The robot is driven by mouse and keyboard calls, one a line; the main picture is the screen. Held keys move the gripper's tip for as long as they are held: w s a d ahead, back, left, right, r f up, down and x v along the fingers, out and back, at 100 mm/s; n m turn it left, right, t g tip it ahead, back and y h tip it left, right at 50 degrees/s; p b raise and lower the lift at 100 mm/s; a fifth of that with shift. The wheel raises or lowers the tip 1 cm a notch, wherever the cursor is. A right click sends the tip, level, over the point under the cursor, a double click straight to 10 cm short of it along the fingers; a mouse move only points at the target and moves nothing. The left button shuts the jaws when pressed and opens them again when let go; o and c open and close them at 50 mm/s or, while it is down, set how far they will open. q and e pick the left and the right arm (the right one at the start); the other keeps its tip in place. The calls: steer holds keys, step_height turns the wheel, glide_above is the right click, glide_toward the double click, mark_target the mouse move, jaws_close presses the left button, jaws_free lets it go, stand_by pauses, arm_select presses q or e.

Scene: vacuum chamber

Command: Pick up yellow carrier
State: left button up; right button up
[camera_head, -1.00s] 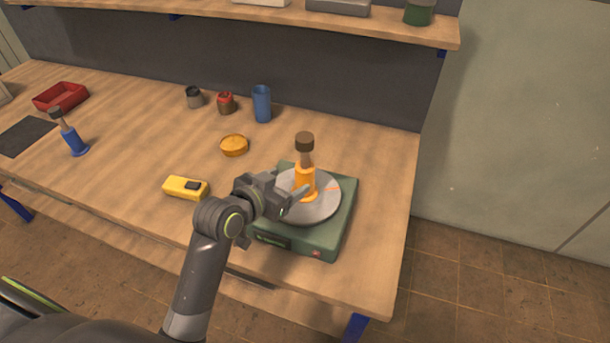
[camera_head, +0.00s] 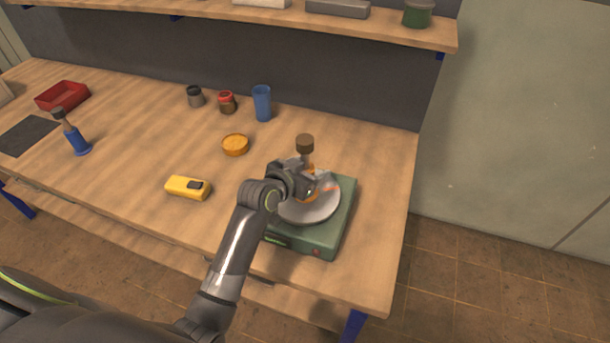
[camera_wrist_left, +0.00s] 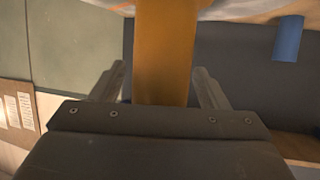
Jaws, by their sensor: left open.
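The yellow-orange carrier (camera_head: 310,170) stands upright on the round grey plate (camera_head: 318,214) of a green device (camera_head: 338,228), with a dark knob on top. My left gripper (camera_head: 318,186) is at the carrier's side and hides much of its body in the head view. In the left wrist view the carrier (camera_wrist_left: 165,50) fills the middle, between the two fingers of the open left gripper (camera_wrist_left: 163,85). I cannot tell whether the fingers touch it. My right gripper is not in view.
A yellow meter (camera_head: 187,188), an orange dish (camera_head: 235,145), a blue cup (camera_head: 262,103), small jars and a blue carrier (camera_head: 76,140) stand to the left on the wooden table (camera_head: 130,165). A shelf (camera_head: 330,20) runs above the back. The table's right edge is clear.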

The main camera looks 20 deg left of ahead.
arm_select(q)
steer(key=c, duration=1.3)
steer(key=shift+w, duration=0.1)
jaws_close()
